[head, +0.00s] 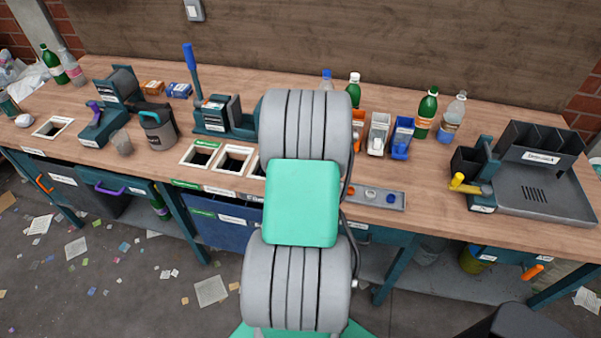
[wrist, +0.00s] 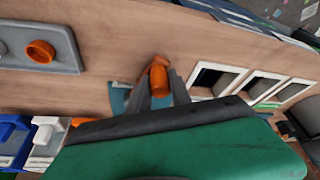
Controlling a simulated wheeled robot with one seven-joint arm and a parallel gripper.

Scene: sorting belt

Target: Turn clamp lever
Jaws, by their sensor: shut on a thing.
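In the wrist view, my gripper (wrist: 161,88) is shut on an orange cylindrical lever handle (wrist: 159,78), with one grey finger on each side. A teal base (wrist: 118,97) with a small white label shows beside the fingers, low against the bench top. The rest of the lever and its clamp is hidden by my fingers and the green gripper body. In the head view, my own arm covers the gripper and this lever.
The wooden bench (head: 520,216) has square openings (head: 233,160) left of my arm. A grey tray (head: 391,200) with caps lies right of it. Small bins (head: 378,133) and bottles (head: 426,113) stand behind. A yellow-handled device (head: 467,184) is at right, a blue-handled one (head: 215,118) at left.

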